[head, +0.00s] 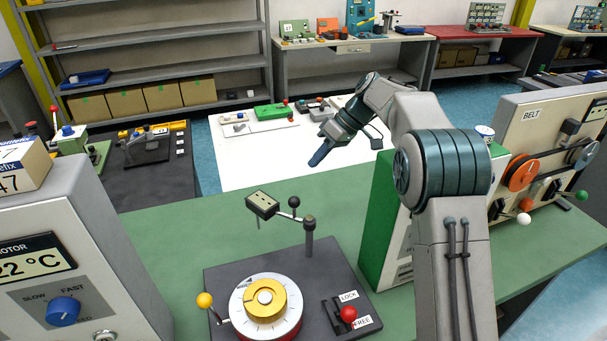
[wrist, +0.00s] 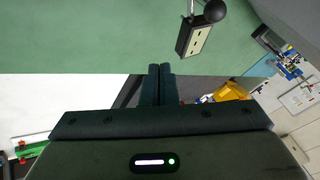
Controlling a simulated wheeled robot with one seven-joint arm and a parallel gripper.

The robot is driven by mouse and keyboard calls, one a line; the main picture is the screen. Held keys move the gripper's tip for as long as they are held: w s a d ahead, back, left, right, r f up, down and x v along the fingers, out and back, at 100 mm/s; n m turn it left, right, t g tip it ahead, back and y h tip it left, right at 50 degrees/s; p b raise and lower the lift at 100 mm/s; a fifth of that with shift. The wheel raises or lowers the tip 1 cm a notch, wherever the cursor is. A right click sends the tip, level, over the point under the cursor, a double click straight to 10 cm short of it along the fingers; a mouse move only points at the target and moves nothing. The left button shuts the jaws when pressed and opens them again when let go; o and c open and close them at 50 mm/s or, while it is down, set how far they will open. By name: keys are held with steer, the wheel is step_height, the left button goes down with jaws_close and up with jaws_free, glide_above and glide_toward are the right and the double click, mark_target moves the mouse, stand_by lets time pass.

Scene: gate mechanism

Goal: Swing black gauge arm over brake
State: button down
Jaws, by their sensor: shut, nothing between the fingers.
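The gauge arm is a thin rod on a dark post (head: 309,236), with a black ball knob (head: 294,202) and a dark box-shaped head (head: 262,206) at its left end. The head hangs to the left of the post, behind a yellow and white dial (head: 265,300). A lever with a red knob (head: 348,314) sits by LOCK and FREE labels on the same dark baseplate (head: 228,274). My gripper (head: 319,157) is shut and empty, beyond and above the gauge arm. In the wrist view, the gauge head (wrist: 195,36) and black knob (wrist: 215,11) show apart from my shut fingers (wrist: 160,84).
A grey motor box (head: 100,240) stands at left on the green bench (head: 160,235). A green and white box (head: 380,225) stands right of the baseplate, near my arm. A yellow-knobbed handle (head: 205,300) sticks out left of the dial. The bench behind the gauge is clear.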

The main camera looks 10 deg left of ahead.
mark_target(275, 212)
steer(key=s+a+f+p, duration=0.2)
steer(key=s+a+f, duration=0.3)
steer(key=a+f, duration=0.2)
steer(key=shift+s+a+p, duration=0.15)
steer(key=shift+s+p, duration=0.2)
steer(key=shift+p, duration=0.05)
steer(key=shift+s+f, duration=0.1)
